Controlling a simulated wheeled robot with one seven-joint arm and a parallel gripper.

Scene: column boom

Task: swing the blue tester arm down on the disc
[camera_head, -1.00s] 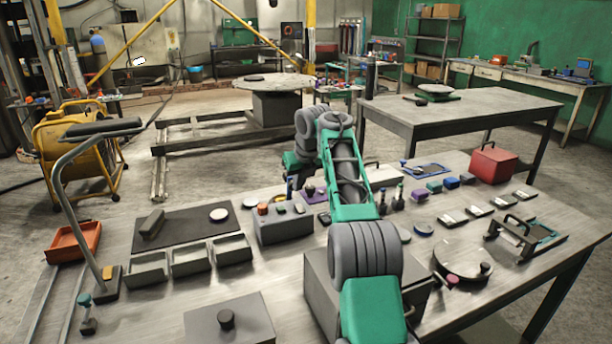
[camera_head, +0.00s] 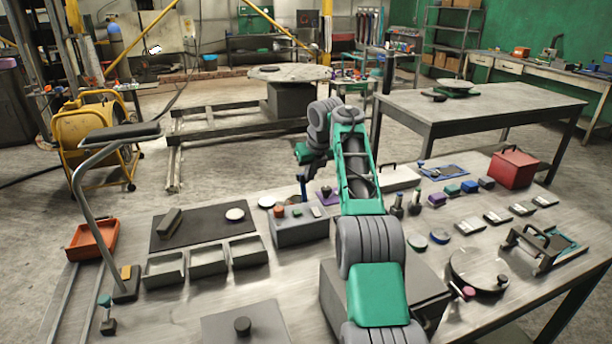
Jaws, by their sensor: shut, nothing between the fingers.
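My gripper (camera_head: 304,188) is small and dark at the end of my green and grey arm, over the far edge of the bench behind a grey control box. Its fingers look close together, partly lost against the background, with nothing seen in them. A small blue frame (camera_head: 444,171) with a blue-knobbed part lies flat at the back of the bench; I cannot tell if this is the tester arm.
The grey control box (camera_head: 298,232) with buttons stands just in front of my gripper. Open grey bins (camera_head: 208,262) line the mat's front. A red box (camera_head: 514,168), small coloured blocks and a round plate (camera_head: 478,270) crowd the right side. A lamp-like post (camera_head: 86,200) rises at left.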

